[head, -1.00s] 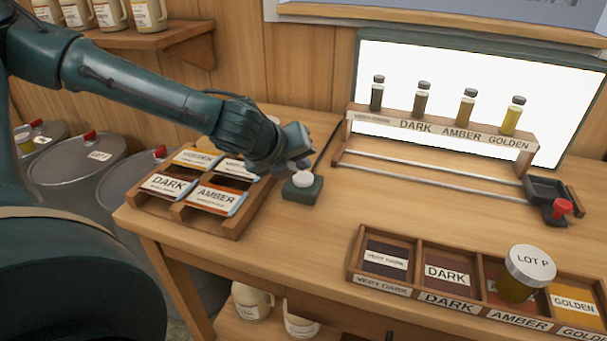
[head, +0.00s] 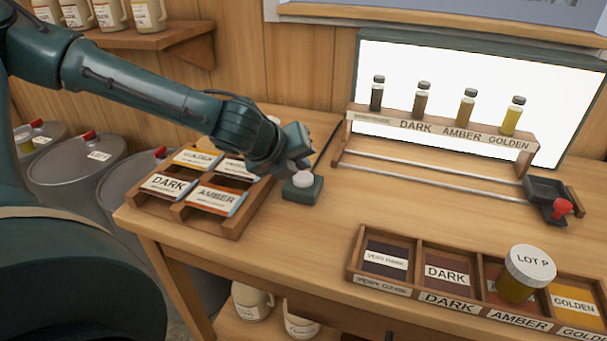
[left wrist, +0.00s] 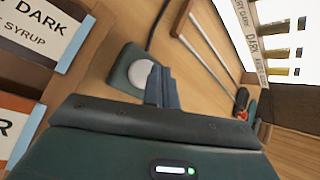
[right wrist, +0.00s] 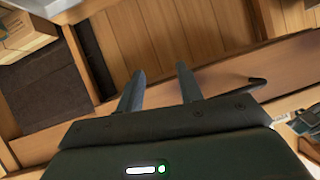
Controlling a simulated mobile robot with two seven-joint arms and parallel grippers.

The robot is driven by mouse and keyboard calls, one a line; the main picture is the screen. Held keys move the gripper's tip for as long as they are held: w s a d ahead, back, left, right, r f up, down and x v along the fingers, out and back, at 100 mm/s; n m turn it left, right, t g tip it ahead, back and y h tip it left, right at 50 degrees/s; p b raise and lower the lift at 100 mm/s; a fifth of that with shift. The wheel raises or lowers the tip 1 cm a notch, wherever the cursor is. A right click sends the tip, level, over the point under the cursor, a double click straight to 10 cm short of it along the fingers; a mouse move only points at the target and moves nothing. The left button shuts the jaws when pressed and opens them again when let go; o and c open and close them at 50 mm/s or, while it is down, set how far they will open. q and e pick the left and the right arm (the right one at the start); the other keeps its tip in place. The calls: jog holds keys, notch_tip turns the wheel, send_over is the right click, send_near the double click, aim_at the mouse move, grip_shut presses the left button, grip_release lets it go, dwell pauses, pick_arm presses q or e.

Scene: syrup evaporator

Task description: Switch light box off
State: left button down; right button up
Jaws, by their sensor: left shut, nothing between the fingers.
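The light box (head: 400,68) at the back right is lit bright white. A dark green switch box with a round white button (head: 303,181) sits on the bench, a cord running back from it. The button also shows in the left wrist view (left wrist: 143,73). My left gripper (head: 299,164) is shut and empty, its fingertips close behind and above the button. In the left wrist view its fingers (left wrist: 163,88) are beside the button; I cannot tell if they touch the switch box. My right gripper (right wrist: 160,85) is open and empty, away from the switch.
A tray of labelled syrup cards (head: 232,229) stands left of the switch. A rack (head: 365,118) with several sample bottles stands before the light box. A compartment box (head: 352,262) with a LOT P jar (head: 529,270) is at the front right. The bench middle is clear.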

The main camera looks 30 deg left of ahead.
aim_at(300, 179)
pick_arm(q)
jog(key=shift+f, duration=0.1)
jog(key=shift+f+b, duration=0.35)
jog(key=shift+b, duration=0.05)
jog(key=shift+f+b, duration=0.3)
dwell(0.6)
jog(key=shift+r, duration=0.1)
jog(key=shift+r+p, duration=0.65)
jog(key=shift+p, duration=0.1)
notch_tip(300, 179, up, 6)
jog(key=p, duration=0.5)
jog(key=shift+p, duration=0.4)
